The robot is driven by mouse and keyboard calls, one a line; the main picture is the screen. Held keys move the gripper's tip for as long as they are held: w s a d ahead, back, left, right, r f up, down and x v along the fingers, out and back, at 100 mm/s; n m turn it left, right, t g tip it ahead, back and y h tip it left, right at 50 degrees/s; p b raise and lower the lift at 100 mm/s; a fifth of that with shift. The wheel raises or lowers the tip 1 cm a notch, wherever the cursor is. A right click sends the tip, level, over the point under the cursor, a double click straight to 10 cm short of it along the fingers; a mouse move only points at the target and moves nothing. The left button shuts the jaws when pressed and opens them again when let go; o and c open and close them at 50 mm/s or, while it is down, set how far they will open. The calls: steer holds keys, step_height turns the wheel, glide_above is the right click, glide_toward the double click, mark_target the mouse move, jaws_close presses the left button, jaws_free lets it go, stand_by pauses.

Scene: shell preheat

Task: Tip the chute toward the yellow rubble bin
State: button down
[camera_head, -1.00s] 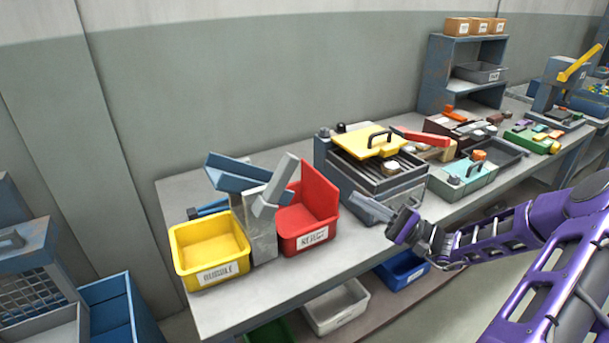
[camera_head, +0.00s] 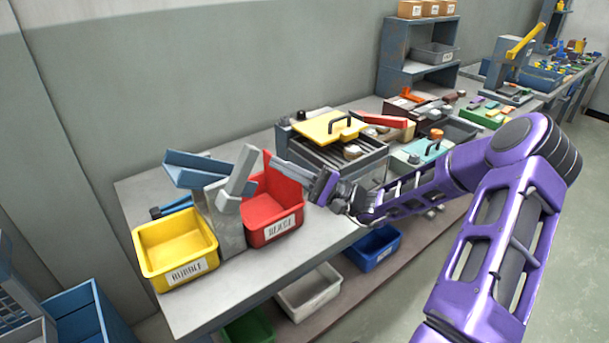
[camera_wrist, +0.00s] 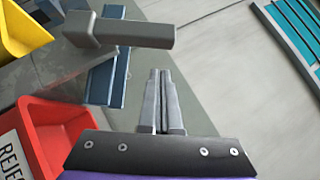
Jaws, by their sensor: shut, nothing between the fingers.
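The blue chute (camera_head: 198,168) sits on top of a grey stand (camera_head: 226,226) between the two bins, and a grey lever (camera_head: 238,176) rises at its side. The yellow rubble bin (camera_head: 176,250) is left of the stand. The red reject bin (camera_head: 272,212) is right of it. My gripper (camera_head: 276,163) is shut and empty over the red bin, right of the lever and apart from it. In the wrist view, my shut fingers (camera_wrist: 160,76) point toward the grey lever (camera_wrist: 125,32), with the blue chute (camera_wrist: 107,70) behind it and the red bin (camera_wrist: 40,125) at the left.
A grill-like box with a yellow lid (camera_head: 324,128) stands to the right on the workbench (camera_head: 150,188). My arm passes in front of a teal-topped box (camera_head: 420,150). White (camera_head: 308,290) and blue (camera_head: 375,248) bins sit on the lower shelf.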

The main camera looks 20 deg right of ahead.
steer(key=a+r, duration=0.1)
steer(key=s+a+r, duration=0.1)
steer(key=shift+a, duration=0.3)
steer(key=shift+r, duration=0.15)
